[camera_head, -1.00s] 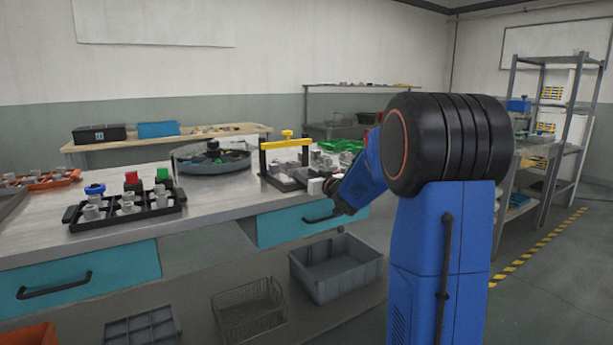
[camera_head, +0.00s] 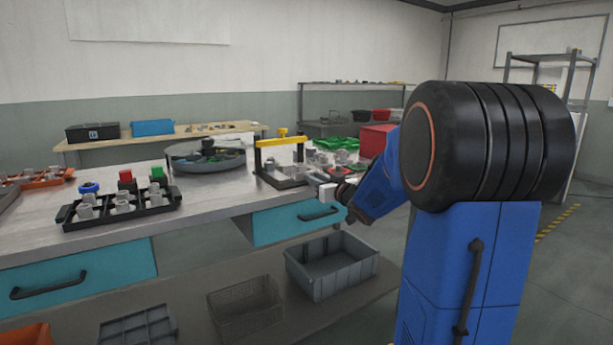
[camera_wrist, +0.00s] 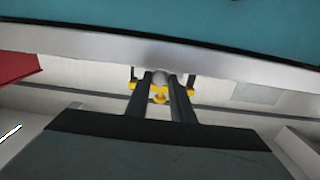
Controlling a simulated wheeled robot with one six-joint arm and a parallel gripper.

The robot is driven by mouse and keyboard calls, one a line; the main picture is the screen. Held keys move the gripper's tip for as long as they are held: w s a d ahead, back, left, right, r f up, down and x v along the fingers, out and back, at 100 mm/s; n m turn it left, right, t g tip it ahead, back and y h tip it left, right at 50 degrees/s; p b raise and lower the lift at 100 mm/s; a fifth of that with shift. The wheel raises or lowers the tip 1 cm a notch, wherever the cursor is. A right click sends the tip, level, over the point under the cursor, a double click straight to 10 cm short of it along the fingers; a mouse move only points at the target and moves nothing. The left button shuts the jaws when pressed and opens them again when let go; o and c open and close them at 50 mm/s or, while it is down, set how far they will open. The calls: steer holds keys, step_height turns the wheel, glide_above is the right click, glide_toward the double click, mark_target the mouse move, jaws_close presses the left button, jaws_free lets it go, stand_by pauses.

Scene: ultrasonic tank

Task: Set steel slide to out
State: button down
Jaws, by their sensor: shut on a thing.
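The steel slide cannot be told apart clearly. In the wrist view a small rounded grey piece (camera_wrist: 160,77), perhaps its end, shows between my fingers. My gripper (camera_wrist: 160,90) is shut on this piece, with one dark finger on each side. In the head view my gripper (camera_head: 325,184) is small, at the bench's front right edge, just right of a dark-framed fixture (camera_head: 270,180). A yellow clamp bar (camera_head: 282,141) stands over the fixture. The contact is too small to make out there.
A black tray (camera_head: 75,220) with grey parts and a round grey tank (camera_head: 205,158) are on the bench to the left. A red box (camera_head: 376,140) stands behind my arm. A grey bin (camera_head: 332,268) is on the shelf below the teal drawer (camera_head: 298,220).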

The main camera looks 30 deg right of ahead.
steer(key=s, duration=0.2)
steer(key=shift+s, duration=0.3)
steer(key=c, duration=1.6)
jaws_free()
steer(key=shift+s, duration=0.1)
steer(key=shift+o, duration=0.2)
steer(key=s, duration=1.7)
steer(key=shift+s+d, duration=0.2)
steer(key=shift+d, duration=0.15)
